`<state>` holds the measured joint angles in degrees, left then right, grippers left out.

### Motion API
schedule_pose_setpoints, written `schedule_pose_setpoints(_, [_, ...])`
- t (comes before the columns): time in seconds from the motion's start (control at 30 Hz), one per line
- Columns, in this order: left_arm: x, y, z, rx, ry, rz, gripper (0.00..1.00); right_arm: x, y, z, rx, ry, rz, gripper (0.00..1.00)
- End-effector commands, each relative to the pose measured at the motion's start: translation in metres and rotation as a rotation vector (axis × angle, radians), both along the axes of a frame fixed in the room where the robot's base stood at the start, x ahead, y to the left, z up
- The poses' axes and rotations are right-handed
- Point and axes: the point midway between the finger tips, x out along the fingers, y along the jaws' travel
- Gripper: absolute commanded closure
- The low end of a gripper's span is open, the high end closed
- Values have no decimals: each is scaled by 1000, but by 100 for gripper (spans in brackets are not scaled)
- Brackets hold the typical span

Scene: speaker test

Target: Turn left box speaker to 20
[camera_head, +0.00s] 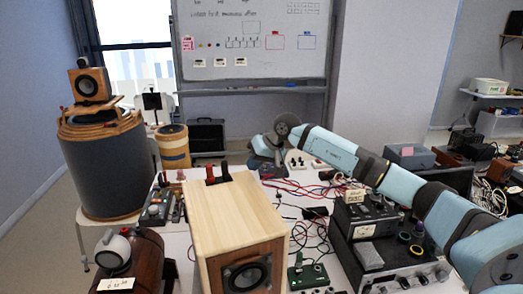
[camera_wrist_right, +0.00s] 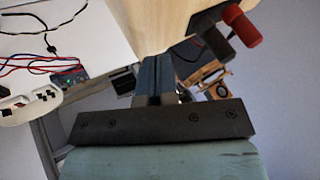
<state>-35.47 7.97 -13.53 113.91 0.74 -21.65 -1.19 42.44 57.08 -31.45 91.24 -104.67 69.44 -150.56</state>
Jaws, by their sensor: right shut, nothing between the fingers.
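A large light-wood box speaker (camera_head: 235,215) stands on the white table in the head view, its dark cone (camera_head: 246,275) low on the front. A red terminal or knob (camera_head: 210,175) and a black one (camera_head: 225,171) stick up at its back edge. The right wrist view shows the red one (camera_wrist_right: 240,25) at the corner of the wooden box (camera_wrist_right: 160,18). My right gripper (camera_wrist_right: 157,68) is shut and empty, its tips close to the box; contact is unclear. In the head view my right arm reaches behind the box. My left gripper is not in view. No number is readable.
A smaller box speaker (camera_head: 90,86) sits on a large dark drum-shaped cabinet (camera_head: 105,165) at left. Black amplifier-like units (camera_head: 385,250) stand right of the wooden box, with loose red and black cables (camera_head: 300,190) between. A whiteboard (camera_head: 255,45) stands behind.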

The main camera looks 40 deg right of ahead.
Motion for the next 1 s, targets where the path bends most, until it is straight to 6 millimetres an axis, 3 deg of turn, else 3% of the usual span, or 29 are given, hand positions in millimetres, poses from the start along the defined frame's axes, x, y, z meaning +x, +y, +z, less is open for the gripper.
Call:
schedule_pose_setpoints(0.1, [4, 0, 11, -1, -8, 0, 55, 13, 10, -18, 3, 1, 1, 100])
schedule_pose_setpoints(0.3, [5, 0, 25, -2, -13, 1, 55, 21, 37, -16, 3, -1, 3, 100])
schedule_pose_setpoints(0.43, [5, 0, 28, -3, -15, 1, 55, 24, 44, -18, 2, 0, 0, 100])
schedule_pose_setpoints(0.83, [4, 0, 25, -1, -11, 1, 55, 24, 46, -19, 2, -1, 0, 100])
schedule_pose_setpoints(1.0, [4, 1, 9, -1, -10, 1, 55, 30, 51, -22, 1, -3, 1, 100])
